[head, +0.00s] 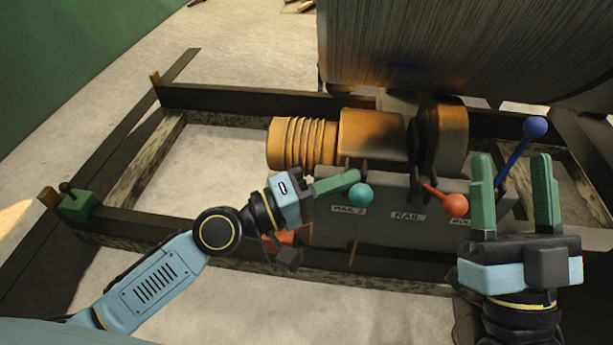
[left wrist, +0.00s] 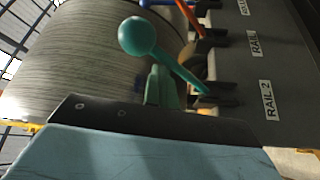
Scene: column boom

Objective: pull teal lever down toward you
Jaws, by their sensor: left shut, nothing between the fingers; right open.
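The teal lever's ball knob (head: 361,194) stands at the front of a grey valve block, above a white label. In the left wrist view the teal knob (left wrist: 137,36) and its teal rod slope down toward the block by the RAIL 2 label. My left gripper (head: 354,177) is shut with nothing between its green fingers, and its tips are right beside the knob. In the left wrist view its fingers (left wrist: 160,88) are close to the rod; I cannot tell whether they touch. My right gripper (head: 512,163) is open and empty at the right.
A red-orange lever (head: 455,204) stands between the teal knob and my right gripper. A blue lever (head: 535,127) rises behind the right gripper's fingers. Behind the grey block (head: 380,228) are an orange motor (head: 370,138) and a large cable drum (head: 460,45).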

